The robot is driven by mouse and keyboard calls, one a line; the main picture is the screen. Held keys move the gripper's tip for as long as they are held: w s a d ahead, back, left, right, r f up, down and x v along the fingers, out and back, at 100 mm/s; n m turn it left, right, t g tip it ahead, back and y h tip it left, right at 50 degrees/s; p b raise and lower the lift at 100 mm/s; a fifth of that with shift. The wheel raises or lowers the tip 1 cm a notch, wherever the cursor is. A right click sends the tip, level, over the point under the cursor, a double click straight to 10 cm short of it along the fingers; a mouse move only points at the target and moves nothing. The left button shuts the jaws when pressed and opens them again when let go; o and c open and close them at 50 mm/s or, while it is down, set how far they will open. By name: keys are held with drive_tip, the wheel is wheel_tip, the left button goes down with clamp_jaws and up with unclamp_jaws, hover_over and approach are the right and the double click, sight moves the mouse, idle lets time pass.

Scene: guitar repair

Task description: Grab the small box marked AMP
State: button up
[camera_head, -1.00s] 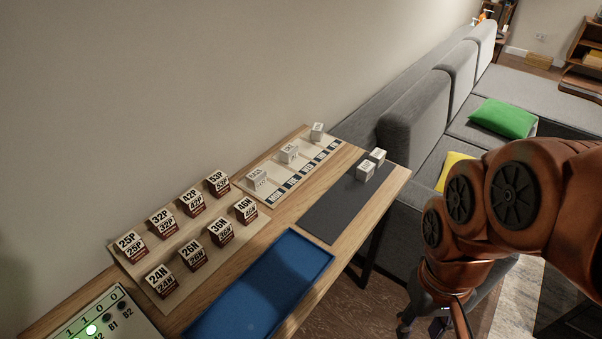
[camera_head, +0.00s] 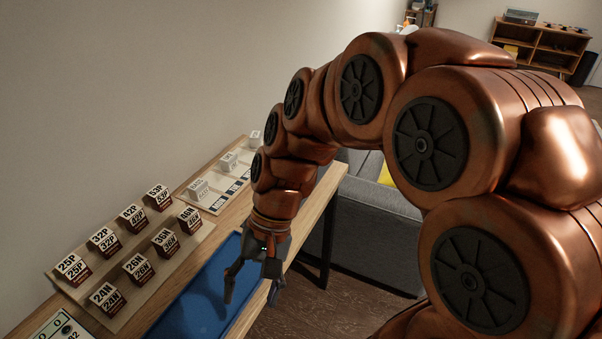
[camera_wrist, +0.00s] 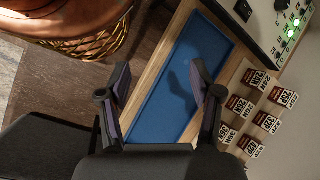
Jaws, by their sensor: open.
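I cannot make out a box marked AMP in either view now. In the head view, small white lettered boxes stand on a marked strip (camera_head: 221,198): a near one (camera_head: 199,188), a middle one (camera_head: 229,160) and a far one (camera_head: 255,136). Their lettering is too small to read surely. The dark mat, with two white boxes on it in the earlier frame, is hidden behind my arm. My gripper (camera_head: 252,290) is open and empty, pointing down over the right side of the blue tray. In the wrist view, my gripper (camera_wrist: 160,78) has its fingers apart.
The blue tray (camera_head: 190,318) lies empty on the wooden table. Several numbered blocks (camera_head: 133,217) stand on a board left of it. A panel with a green light (camera_wrist: 285,30) shows in the wrist view. A grey sofa (camera_head: 375,225) stands beyond the table.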

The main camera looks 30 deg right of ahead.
drive_tip(key=w+d+f+m+t+y+b, duration=0.1)
drive_tip(key=w+d+m+t+y, duration=0.2)
drive_tip(key=w, duration=0.5)
drive_tip(key=w+d+m+t+y+b, duration=0.1)
drive_tip(key=w+d+m+y, duration=0.1)
drive_tip(key=w+m, duration=0.45)
drive_tip(key=w+d+f+m+t+y+b, duration=0.1)
drive_tip(key=w+d+m+t+y+b, duration=0.15)
drive_tip(key=w, duration=0.75)
drive_tip(key=w+d+f+m+t+h, duration=0.1)
drive_tip(key=w+d+f+m+t, duration=0.2)
drive_tip(key=d, duration=0.7)
drive_tip(key=w+d+f+m+t+h+b, duration=0.1)
drive_tip(key=d+f+m+t, duration=0.3)
drive_tip(key=d, duration=0.7)
drive_tip(key=w+d+f+m+t+h, duration=0.2)
drive_tip(key=w+d+f+m+t, duration=0.2)
drive_tip(key=d, duration=0.6)
drive_tip(key=shift+w+d+f+m+t+b, duration=0.1)
drive_tip(key=shift+w+m+t+b, duration=0.1)
drive_tip(key=shift+m, duration=0.45)
drive_tip(key=shift+w+d+f+m+t+b, duration=0.1)
drive_tip(key=shift+w+m+t+b, duration=0.05)
drive_tip(key=shift+m, duration=0.5)
drive_tip(key=shift+p+x, duration=0.65)
drive_tip(key=shift+x, duration=3.15)
drive_tip(key=shift+s+a, duration=0.1)
drive_tip(key=shift+r, duration=0.1)
drive_tip(key=c, duration=0.8)
